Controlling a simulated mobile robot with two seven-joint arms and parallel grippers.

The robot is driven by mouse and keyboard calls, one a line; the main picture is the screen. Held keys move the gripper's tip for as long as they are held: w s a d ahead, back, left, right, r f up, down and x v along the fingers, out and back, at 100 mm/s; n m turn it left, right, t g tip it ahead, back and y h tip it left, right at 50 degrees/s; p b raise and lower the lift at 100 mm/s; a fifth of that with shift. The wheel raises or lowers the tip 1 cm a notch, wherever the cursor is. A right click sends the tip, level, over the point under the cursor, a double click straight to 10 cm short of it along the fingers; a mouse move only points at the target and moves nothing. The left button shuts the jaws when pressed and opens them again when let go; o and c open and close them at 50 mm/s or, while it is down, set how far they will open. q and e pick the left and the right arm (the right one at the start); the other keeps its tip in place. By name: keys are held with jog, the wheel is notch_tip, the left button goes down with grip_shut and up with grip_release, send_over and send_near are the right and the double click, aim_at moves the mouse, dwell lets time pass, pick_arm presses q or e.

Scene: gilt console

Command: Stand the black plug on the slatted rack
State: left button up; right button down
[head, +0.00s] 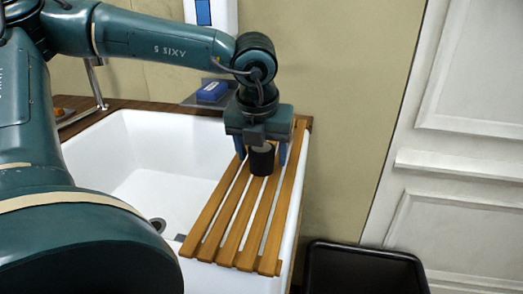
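The black plug (262,163) is upright at the far part of the slatted wooden rack (236,220), and its base appears to rest on the slats. The rack lies across the right side of a white sink. My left gripper (262,154) points down over the plug. Its blue fingers are spread on either side of the plug, with a gap showing at each side, so it looks open. The gripper body hides part of the far end of the rack. My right gripper is not in view.
The white sink (150,150) has a drain (158,225) at its bottom. A blue sponge (212,90) lies on a grey ledge behind, near a tap (95,85). A black bin (365,270) stands right of the sink. The near slats are clear.

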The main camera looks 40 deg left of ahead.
pick_arm(q)
jog(key=shift+o, duration=0.3)
jog(key=shift+r, duration=0.15)
jog(key=shift+r, duration=0.35)
jog(key=p+v, duration=0.1)
jog(key=v, duration=1)
jog(key=shift+d, duration=0.1)
